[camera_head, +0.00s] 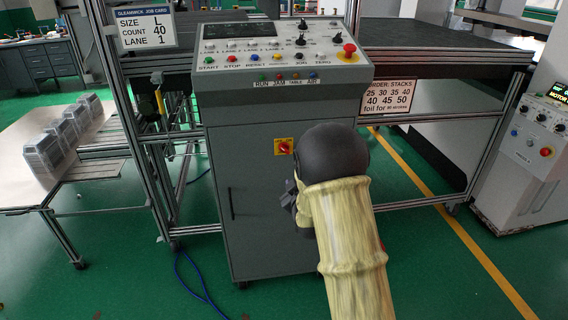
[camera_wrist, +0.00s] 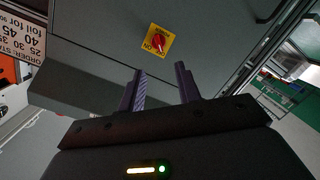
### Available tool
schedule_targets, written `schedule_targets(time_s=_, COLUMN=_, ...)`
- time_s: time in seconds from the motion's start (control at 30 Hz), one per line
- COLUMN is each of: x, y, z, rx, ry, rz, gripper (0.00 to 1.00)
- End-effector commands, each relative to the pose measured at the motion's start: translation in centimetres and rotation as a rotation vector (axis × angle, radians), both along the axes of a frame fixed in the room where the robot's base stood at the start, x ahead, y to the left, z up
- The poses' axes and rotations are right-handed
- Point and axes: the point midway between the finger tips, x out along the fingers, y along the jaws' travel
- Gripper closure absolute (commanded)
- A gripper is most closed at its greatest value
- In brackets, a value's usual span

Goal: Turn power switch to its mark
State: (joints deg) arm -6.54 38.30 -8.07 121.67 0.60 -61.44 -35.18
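The power switch (camera_head: 283,147) is a red rotary knob on a yellow plate, set on the front of the grey cabinet below the control panel. In the wrist view the red knob (camera_wrist: 158,42) sits beyond my fingertips, on its tilted yellow plate with dark lettering too small to read surely. My gripper (camera_wrist: 159,68) is open, with two dark purple-grey fingers apart and nothing between them. It points toward the switch without touching it. In the head view my gripper (camera_head: 290,196) is partly hidden behind my arm, below the switch.
The grey cabinet (camera_head: 262,215) has a dark door handle on its left. Above is the control panel (camera_head: 280,60) with several buttons and a red emergency knob (camera_head: 348,50). Metal frame posts (camera_head: 485,130) stand on both sides. A blue cable (camera_head: 190,280) lies on the floor.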

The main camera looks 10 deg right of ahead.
Motion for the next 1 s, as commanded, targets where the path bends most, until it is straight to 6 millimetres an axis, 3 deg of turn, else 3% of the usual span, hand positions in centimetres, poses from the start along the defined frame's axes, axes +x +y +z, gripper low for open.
schedule_targets(time_s=0.03, x=0.7, y=0.1, z=-1.3, rx=-0.032, ry=-0.047, rz=0.010, gripper=0.66)
schedule_targets(time_s=0.1, x=1.2, y=0.3, z=-1.4, rx=-0.066, ry=-0.100, rz=0.019, gripper=0.66)
schedule_targets(time_s=0.67, x=2.2, y=0.4, z=-1.0, rx=-0.089, ry=-0.144, rz=0.025, gripper=0.66)
schedule_targets(time_s=1.0, x=6.4, y=0.4, z=-0.9, rx=-0.089, ry=-0.144, rz=0.025, gripper=0.66)
